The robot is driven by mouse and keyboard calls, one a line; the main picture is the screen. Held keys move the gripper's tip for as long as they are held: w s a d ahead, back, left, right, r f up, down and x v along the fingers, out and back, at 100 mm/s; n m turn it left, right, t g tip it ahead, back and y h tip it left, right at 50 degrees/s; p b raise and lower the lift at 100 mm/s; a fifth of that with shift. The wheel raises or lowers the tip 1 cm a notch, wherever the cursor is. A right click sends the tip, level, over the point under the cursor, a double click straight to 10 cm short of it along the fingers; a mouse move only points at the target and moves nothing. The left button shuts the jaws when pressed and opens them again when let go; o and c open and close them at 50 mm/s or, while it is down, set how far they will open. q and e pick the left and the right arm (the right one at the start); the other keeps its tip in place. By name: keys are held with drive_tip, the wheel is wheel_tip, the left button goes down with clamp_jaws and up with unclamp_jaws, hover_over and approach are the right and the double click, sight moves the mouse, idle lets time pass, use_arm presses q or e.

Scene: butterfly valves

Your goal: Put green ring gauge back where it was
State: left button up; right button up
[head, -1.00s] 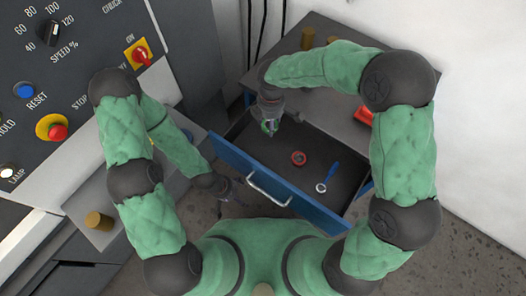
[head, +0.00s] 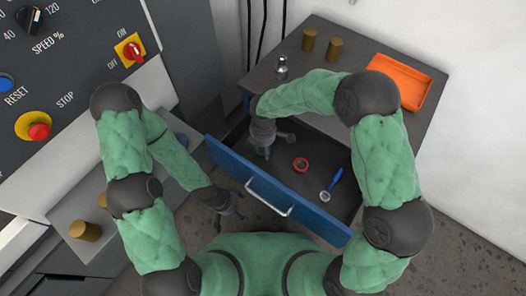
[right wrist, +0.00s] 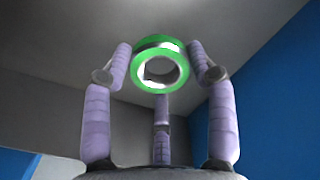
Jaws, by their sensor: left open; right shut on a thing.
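The green ring gauge (right wrist: 139,73) is between the fingers of my right gripper in the right wrist view. My right gripper (head: 264,153) is shut on it, over the left part of the open drawer in the head view. There the ring is mostly hidden, with only a small green patch at the fingertips. I cannot tell whether it touches the drawer floor. The drawer has a blue front (head: 303,207) and a dark inside. My left gripper (head: 229,205) is open and empty, outside the drawer front on its left.
A red ring (head: 301,164) and a blue-handled tool (head: 332,184) lie in the drawer, right of my right gripper. On the cabinet top are two brass cylinders (head: 334,48), a metal piece (head: 282,67) and an orange tray (head: 400,82). A control panel (head: 80,60) stands at left.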

drive_tip(key=shift+w+f, duration=0.1)
drive_tip(key=shift+f, duration=1)
drive_tip(key=shift+f+b, duration=0.15)
drive_tip(key=shift+b, duration=0.2)
drive_tip(key=o, duration=1.4)
drive_tip(key=shift+o, duration=0.2)
wheel_tip(320, 180, up, 12)
drive_tip(key=p, duration=0.5)
